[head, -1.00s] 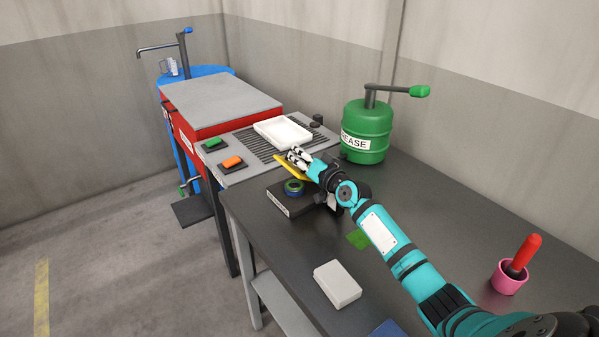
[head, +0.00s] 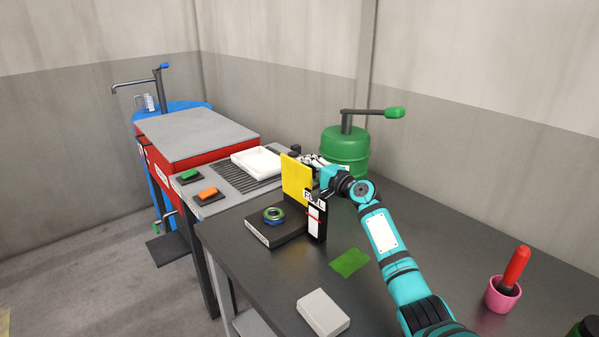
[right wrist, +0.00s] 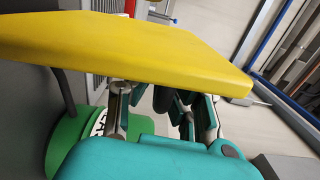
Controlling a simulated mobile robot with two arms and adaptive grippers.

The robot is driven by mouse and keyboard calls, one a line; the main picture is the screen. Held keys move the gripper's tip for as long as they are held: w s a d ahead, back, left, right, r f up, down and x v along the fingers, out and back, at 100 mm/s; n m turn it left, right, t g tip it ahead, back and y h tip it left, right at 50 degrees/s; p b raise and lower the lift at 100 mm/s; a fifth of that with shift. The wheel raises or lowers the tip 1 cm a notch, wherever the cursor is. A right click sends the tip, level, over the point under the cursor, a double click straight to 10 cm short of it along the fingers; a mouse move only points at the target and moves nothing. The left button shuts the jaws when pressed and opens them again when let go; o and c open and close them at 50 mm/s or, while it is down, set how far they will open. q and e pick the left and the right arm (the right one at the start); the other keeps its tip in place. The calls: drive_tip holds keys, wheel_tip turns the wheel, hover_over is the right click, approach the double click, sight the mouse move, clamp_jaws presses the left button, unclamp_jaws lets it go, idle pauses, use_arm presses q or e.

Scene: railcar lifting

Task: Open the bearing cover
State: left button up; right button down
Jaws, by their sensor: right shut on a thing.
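The yellow bearing cover (head: 295,180) stands about upright at the back of a black box-like base (head: 280,233). A ring-shaped bearing (head: 273,215), blue and green, lies uncovered on top of that base. My right gripper (head: 314,162) is behind the cover, partly hidden by it, and is shut on it. In the right wrist view the cover (right wrist: 140,45) spans the top, with the gripper's fingers (right wrist: 165,105) against its underside; the exact contact is partly hidden. My left gripper is in neither current view.
A green grease drum (head: 345,150) stands behind the gripper. A white tray (head: 257,162) sits on the grate to the left. A green cloth-like patch (head: 350,262), a pale block (head: 323,313) and a pink cup (head: 502,295) are on the dark table (head: 420,225).

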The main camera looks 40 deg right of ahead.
drive_tip(key=shift+w+d+f+m+b, duration=0.1)
drive_tip(key=shift+d+f+m+b, duration=0.2)
drive_tip(key=shift+d+b, duration=0.2)
drive_tip(key=shift+d+f+m+b, duration=0.25)
drive_tip(key=shift+d+m+b, duration=0.1)
drive_tip(key=shift+d, duration=0.2)
drive_tip(key=c, duration=1.4)
unclamp_jaws()
drive_tip(key=shift+d, duration=0.1)
drive_tip(key=shift+o, duration=0.2)
